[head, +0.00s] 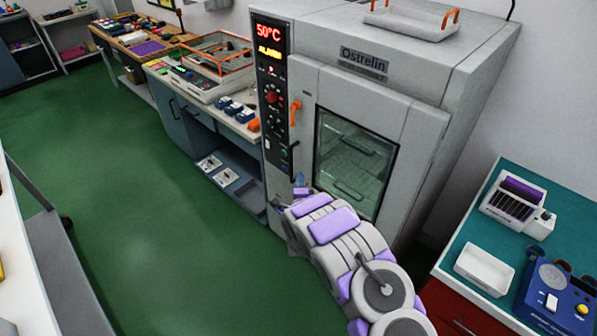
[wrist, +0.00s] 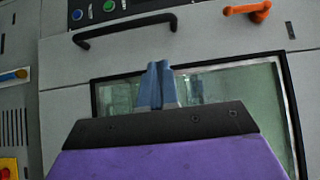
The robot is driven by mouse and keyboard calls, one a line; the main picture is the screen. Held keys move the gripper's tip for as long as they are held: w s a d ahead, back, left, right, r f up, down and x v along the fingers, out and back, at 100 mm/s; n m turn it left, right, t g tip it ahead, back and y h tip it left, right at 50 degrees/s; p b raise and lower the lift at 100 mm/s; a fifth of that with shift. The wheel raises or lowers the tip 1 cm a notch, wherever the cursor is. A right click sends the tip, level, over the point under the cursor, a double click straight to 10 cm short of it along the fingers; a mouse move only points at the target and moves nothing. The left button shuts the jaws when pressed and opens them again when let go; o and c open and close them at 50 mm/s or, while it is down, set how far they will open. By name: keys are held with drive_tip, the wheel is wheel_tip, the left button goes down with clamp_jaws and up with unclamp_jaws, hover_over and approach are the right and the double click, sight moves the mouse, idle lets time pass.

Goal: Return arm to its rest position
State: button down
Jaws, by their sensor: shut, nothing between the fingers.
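My arm reaches from the lower right of the head view toward the front of a grey oven labelled Ostrelin (head: 400,95). My gripper (head: 300,181) is at the arm's far end, in front of the oven near the lower left of its door window (head: 353,160). In the wrist view my gripper (wrist: 157,84) has its two blue fingers together, with nothing between them. The oven door is shut in the head view. A black bar handle (wrist: 125,27) and an orange latch (wrist: 248,10) show in the wrist view, apart from the fingers.
The oven panel (head: 271,80) reads 50°C and ALARM. A teal-topped bench (head: 500,185) at right holds a white tray (head: 484,268) and a blue device (head: 556,298). A workbench (head: 190,105) runs left of the oven. Green floor (head: 150,220) is clear at left.

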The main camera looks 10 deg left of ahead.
drive_tip(key=s+d+r+n+g+h, duration=0.2)
drive_tip(key=d+r+n+g, duration=0.15)
drive_tip(key=d+r, duration=0.5)
drive_tip(key=s+d+r+n+g+h, duration=0.1)
drive_tip(key=s+d+r+n+g, duration=0.1)
drive_tip(key=s+d+r+g, duration=0.25)
drive_tip(key=s+d+r+n+g, duration=0.1)
drive_tip(key=s+d+r, duration=0.2)
drive_tip(key=s+d, duration=0.3)
drive_tip(key=s+d+r+n+g, duration=0.2)
drive_tip(key=s+r+n+g, duration=0.1)
drive_tip(key=s, duration=1.2)
drive_tip(key=s+d+r+n+g, duration=0.2)
drive_tip(key=s+r+n+g, duration=0.1)
drive_tip(key=s, duration=1.2)
drive_tip(key=s+d+r+n+g, duration=0.2)
drive_tip(key=s+r+n+g, duration=0.1)
drive_tip(key=s, duration=1.2)
drive_tip(key=shift+d+g, duration=0.15)
drive_tip(key=shift+g, duration=0.65)
drive_tip(key=shift+w, duration=0.1)
